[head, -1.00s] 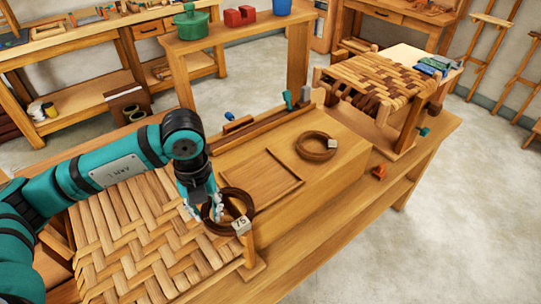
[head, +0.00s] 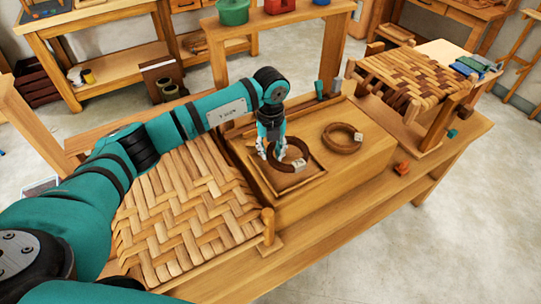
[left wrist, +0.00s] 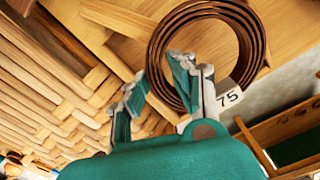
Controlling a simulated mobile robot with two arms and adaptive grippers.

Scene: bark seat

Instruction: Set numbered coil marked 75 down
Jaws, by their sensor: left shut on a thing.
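The brown coil marked 75 (head: 284,168) is in my left gripper (head: 268,153), at the shallow framed recess (head: 277,183) on the wooden bench block. The head view does not clearly show whether it touches the recess floor. In the left wrist view the coil (left wrist: 160,50) is a dark banded ring with its white 75 tag (left wrist: 228,97) at the lower right. The left gripper's fingers (left wrist: 160,95) show there, one of them overlapping the ring. My right gripper is not in view.
A second brown coil (head: 340,150) with a pale tag lies on the block, right of the recess. A woven seat (head: 190,205) is at the left, another (head: 405,75) at the far right. A small orange object (head: 401,168) lies by the bench's right edge.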

